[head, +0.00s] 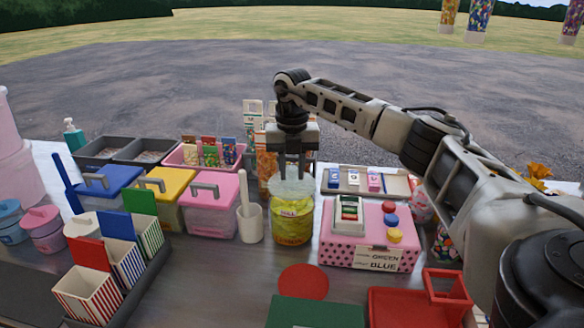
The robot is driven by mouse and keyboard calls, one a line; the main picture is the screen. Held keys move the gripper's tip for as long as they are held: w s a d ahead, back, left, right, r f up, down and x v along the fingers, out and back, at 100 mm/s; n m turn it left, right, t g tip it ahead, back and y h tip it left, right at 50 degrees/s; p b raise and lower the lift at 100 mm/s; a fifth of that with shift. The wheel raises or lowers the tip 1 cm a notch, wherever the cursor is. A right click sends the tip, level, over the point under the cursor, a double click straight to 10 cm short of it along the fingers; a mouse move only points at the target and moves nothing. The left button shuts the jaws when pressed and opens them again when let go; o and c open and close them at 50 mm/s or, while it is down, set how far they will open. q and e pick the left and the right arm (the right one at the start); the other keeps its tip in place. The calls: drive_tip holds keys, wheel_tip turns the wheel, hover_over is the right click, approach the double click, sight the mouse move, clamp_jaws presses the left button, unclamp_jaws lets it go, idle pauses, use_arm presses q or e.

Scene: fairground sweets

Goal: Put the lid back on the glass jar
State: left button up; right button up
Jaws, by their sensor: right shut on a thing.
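A pale, translucent lid (292,187) is at the jar's mouth. My right gripper (292,174) points straight down above the jar, its fingers shut on the lid's top. Whether the lid is seated on the rim or held just above it, I cannot tell. My left gripper is not in view.
A white pot with a stick (250,222) stands close left of the jar. A pink polka-dot box (369,238) stands close right. Lidded tubs (209,208) are further left. A red disc (303,281) lies in front of the jar; a red tray (405,308) is at front right.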

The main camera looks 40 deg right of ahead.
drive_tip(key=shift+p, duration=0.5)
idle(0.9)
drive_tip(key=shift+f, duration=0.15)
idle(1.0)
drive_tip(key=o, duration=1.6)
drive_tip(key=shift+c, duration=0.2)
drive_tip(key=shift+r, duration=3.5)
